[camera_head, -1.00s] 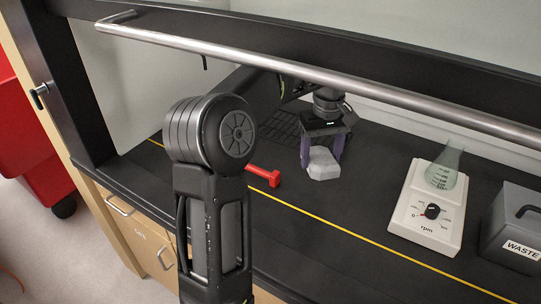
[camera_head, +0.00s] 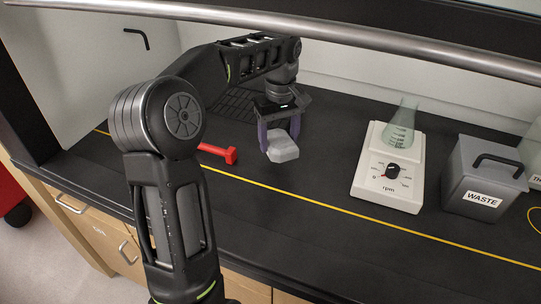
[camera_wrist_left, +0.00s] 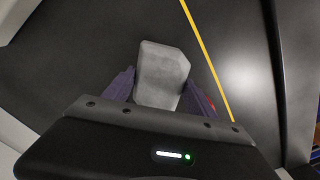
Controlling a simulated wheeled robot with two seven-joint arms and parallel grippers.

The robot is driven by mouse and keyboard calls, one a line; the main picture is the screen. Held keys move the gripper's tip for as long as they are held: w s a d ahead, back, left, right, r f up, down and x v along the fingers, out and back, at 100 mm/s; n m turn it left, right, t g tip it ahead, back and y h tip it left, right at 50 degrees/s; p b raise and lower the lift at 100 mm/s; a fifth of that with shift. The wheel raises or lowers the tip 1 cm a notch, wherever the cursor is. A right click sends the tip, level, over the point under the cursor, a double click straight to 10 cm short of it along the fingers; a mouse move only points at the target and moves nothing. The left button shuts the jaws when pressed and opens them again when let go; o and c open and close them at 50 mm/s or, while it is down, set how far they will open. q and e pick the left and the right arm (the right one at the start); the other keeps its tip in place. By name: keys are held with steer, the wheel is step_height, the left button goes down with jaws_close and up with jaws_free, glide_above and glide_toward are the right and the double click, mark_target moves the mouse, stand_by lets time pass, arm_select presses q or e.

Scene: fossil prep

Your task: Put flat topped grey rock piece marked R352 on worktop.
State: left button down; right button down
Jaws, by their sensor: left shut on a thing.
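The grey rock piece (camera_head: 283,147) has a flat pale top and is between the fingers of my left gripper (camera_head: 280,136). The gripper is shut on it, with one purple finger on each side. The rock also shows in the left wrist view (camera_wrist_left: 161,74), between the two fingers (camera_wrist_left: 158,95). No R352 mark is readable on it. The black worktop (camera_head: 330,215) lies below. I cannot tell whether the rock touches it or hangs just above. My right gripper is not in view.
A red-handled tool (camera_head: 218,153) lies left of the rock, near the yellow line (camera_head: 330,213). A white stirrer (camera_head: 387,180) with a flask (camera_head: 400,128) and a grey WASTE box (camera_head: 484,180) stand to the right. A metal bar (camera_head: 330,43) crosses above. The worktop between rock and stirrer is clear.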

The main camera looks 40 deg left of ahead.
arm_select(q)
steer(key=shift+f, duration=0.5)
steer(key=shift+f, duration=1.85)
steer(key=shift+f, duration=0.2)
steer(key=shift+c, duration=1.4)
jaws_free()
steer(key=shift+r+p, duration=0.55)
steer(key=shift+r, duration=3.35)
